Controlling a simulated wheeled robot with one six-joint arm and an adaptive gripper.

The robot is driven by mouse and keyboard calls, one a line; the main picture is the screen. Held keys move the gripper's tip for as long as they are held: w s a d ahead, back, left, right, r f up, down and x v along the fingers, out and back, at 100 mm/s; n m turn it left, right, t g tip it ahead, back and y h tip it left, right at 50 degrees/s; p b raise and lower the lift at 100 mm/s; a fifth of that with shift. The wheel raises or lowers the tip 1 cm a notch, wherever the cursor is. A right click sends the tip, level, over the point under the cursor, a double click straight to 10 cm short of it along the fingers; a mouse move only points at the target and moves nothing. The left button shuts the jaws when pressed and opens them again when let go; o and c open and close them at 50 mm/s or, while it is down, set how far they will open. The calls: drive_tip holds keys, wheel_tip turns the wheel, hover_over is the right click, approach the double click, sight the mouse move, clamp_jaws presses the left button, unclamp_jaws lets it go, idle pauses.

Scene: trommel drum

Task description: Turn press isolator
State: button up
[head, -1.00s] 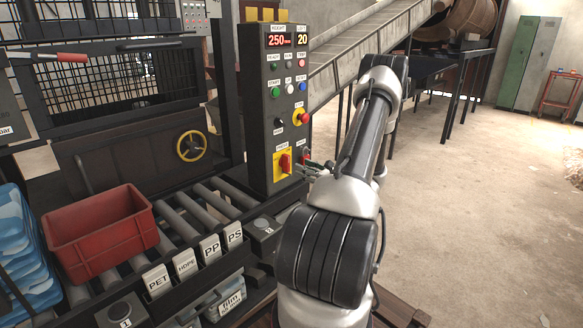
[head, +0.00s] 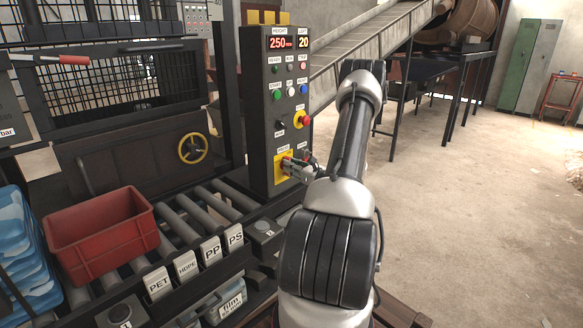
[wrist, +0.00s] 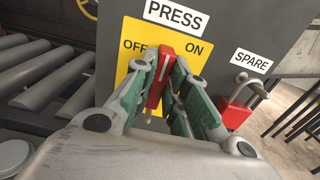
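The press isolator is a red handle (wrist: 164,75) on a yellow plate (wrist: 132,38) marked OFF on the left and ON on the right, under a PRESS label. The handle points roughly upright, leaning slightly. My gripper (wrist: 168,68) has its two green-padded fingers on either side of the handle, set close to it. I cannot tell whether both pads touch it. In the head view my gripper (head: 304,168) reaches the yellow plate (head: 279,164) from the right and partly covers the handle.
A red padlock (wrist: 238,105) hangs under the SPARE label just right of my gripper. The dark control panel (head: 257,110) carries buttons and a red-and-yellow emergency stop (head: 302,119) above. A roller conveyor (head: 185,210) with a red crate (head: 100,240) stands left. Open floor lies right.

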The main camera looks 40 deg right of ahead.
clamp_jaws()
drive_tip(key=n, duration=0.4)
drive_tip(key=shift+a+n, duration=0.15)
drive_tip(key=shift+n, duration=0.15)
drive_tip(key=n, duration=0.4)
drive_tip(key=shift+a+f+n, duration=0.1)
drive_tip(key=shift+f+n, duration=0.05)
drive_tip(key=shift+n, duration=0.15)
drive_tip(key=shift+s+a+f+n, duration=0.1)
drive_tip(key=shift+f+n, duration=0.05)
drive_tip(key=shift+n, duration=2.05)
drive_tip(key=shift+a+f+n, duration=0.1)
drive_tip(key=shift+f+n, duration=0.05)
drive_tip(key=shift+n, duration=2.05)
drive_tip(key=o, duration=0.7)
unclamp_jaws()
drive_tip(key=shift+o, duration=0.2)
